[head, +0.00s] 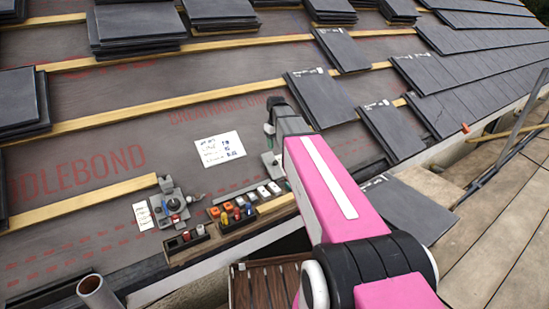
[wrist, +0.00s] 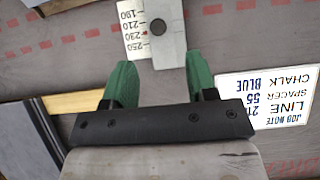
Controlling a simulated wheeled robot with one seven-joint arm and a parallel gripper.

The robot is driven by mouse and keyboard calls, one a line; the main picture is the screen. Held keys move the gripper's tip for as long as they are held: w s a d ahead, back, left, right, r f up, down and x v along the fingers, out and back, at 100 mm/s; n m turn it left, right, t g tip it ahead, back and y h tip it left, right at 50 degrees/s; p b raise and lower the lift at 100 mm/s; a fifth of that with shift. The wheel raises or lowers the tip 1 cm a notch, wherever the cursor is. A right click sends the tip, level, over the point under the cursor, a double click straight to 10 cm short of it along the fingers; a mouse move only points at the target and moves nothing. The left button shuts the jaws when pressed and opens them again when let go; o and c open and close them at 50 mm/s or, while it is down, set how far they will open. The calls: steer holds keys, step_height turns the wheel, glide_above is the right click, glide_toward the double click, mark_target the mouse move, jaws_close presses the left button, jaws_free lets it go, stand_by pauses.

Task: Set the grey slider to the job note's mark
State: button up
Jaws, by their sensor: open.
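The grey slider (wrist: 170,35), a flat bar with a round hole, shows at the top of the wrist view. It lies beside a white scale card (wrist: 135,28) with numbers from about 190 to 250 and a small red mark near 230. In the head view the job note (head: 220,148) lies left of my arm.
A tray of coloured pieces (head: 235,212) sits near the eave. Slate stacks (head: 135,28) and loose slates (head: 320,95) lie above and right. Bare underlay surrounds the note.

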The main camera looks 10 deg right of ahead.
mark_target(276, 161)
steer(key=f, duration=0.3)
steer(key=w+f, duration=0.1)
steer(key=f, duration=0.6)
steer(key=shift+w+f, duration=0.15)
steer(key=shift+f, duration=0.05)
